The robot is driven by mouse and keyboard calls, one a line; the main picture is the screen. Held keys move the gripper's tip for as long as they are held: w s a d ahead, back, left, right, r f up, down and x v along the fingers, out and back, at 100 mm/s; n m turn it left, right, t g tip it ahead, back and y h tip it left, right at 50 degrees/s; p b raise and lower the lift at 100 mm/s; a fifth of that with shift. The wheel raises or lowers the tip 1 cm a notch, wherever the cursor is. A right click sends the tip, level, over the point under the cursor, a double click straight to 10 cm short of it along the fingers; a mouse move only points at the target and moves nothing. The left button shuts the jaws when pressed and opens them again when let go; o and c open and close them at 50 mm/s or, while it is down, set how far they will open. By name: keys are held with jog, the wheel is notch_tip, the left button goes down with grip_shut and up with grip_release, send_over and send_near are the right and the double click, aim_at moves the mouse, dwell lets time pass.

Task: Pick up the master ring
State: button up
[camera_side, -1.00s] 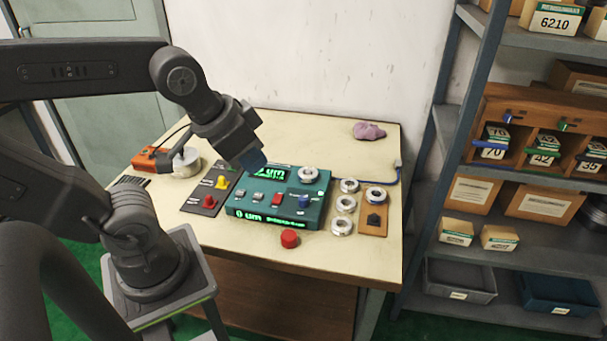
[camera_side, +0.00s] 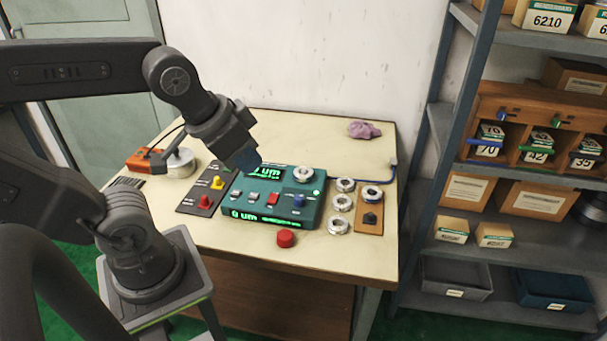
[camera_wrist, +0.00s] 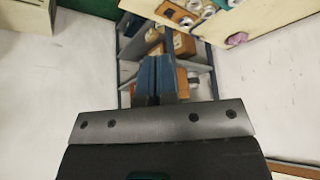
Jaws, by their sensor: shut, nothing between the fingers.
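Several metal rings are on the table. One ring with a blue band (camera_side: 371,193) lies on a small wooden board (camera_side: 369,230) at the right, behind a dark knob. It looks like the master ring, but no label can be read. Plain silver rings (camera_side: 340,202) lie in a column just left of the board, and another ring (camera_side: 303,174) sits on the teal gauge box (camera_side: 262,218). My gripper (camera_side: 248,163) is above the box's back left part, well left of the board. In the wrist view its blue fingers (camera_wrist: 157,78) are together and empty.
A red button (camera_side: 286,239) stands in front of the box. A dark panel with red and yellow knobs (camera_side: 205,189) and an orange device (camera_side: 147,160) are to the left. A purple cloth (camera_side: 364,130) lies at the back. Shelving (camera_side: 445,125) stands right of the table.

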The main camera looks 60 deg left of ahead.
jog(key=o, duration=1.7)
jog(key=n+g+y, duration=0.4)
jog(key=n+g, duration=0.1)
jog(key=n, duration=1)
send_over(304, 172)
jog(key=d, duration=0.3)
jog(key=f, duration=1.4)
jog(key=s+f, duration=0.1)
jog(key=f, duration=0.6)
jog(key=shift+a, duration=0.15)
jog(key=shift+w+x, duration=0.15)
jog(key=shift+x, duration=1.4)
jog(key=shift+w+x, duration=0.15)
jog(key=shift+x, duration=1.4)
